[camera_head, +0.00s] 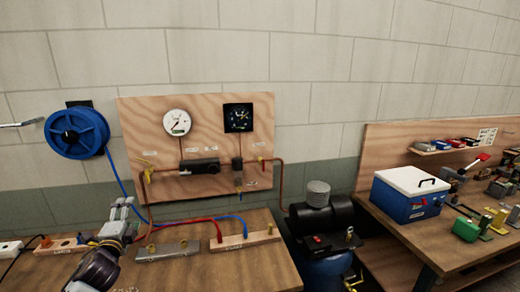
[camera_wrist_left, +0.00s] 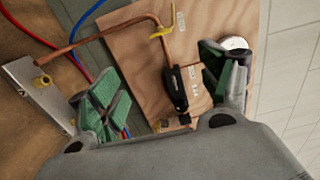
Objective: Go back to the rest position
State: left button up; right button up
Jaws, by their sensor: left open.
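My left gripper (camera_head: 120,218) is at the lower left of the head view, above the left workbench (camera_head: 215,268) and in front of the wooden gauge board (camera_head: 225,108). In the left wrist view, my left gripper (camera_wrist_left: 165,85) has its two green-padded fingers spread wide apart. Nothing is held between them. The board (camera_wrist_left: 130,50), a copper pipe (camera_wrist_left: 100,38) and a black inline fitting (camera_wrist_left: 178,90) show beyond the fingers. My right gripper is in neither view.
A blue hose reel (camera_head: 77,132) hangs on the wall at left. Red and blue hoses run near my gripper to a wooden block (camera_head: 247,241) beside a metal plate (camera_head: 168,249). A compressor (camera_head: 325,215) stands between benches. A blue cooler (camera_head: 410,195) sits on the right bench.

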pick_arm(q)
jog(key=s+d+f+n+g, duration=0.35)
jog(key=s+f, duration=0.25)
jog(key=f, duration=0.2)
jog(key=s+d+f+n+g, duration=0.35)
jog(key=s+d+f, duration=0.2)
jog(key=f, duration=0.35)
jog(key=s+d+f+n+g+h, duration=0.1)
jog(key=s+d+f+n+g, duration=0.2)
jog(key=s, duration=0.4)
jog(key=s+d+f+n+g+h, duration=0.1)
jog(key=s+d+f+g+h, duration=0.1)
jog(key=s+d, duration=0.4)
jog(key=s+d+f+n+g+h, duration=0.1)
jog(key=s+d+f+n+g, duration=0.15)
jog(key=s, duration=0.55)
notch_tip(320, 180, down, 33)
jog(key=s, duration=0.2)
jog(key=s+a+f+g+b, duration=0.1)
jog(key=s+f, duration=1)
jog(key=s+a+f+g, duration=0.1)
jog(key=s+a+f, duration=0.1)
jog(key=s+f, duration=0.8)
jog(key=shift+s+a+f+b, duration=0.25)
jog(key=shift+s+f+b, duration=0.15)
jog(key=shift+s, duration=0.4)
jog(key=shift+m, duration=0.25)
jog(key=shift+c, duration=0.2)
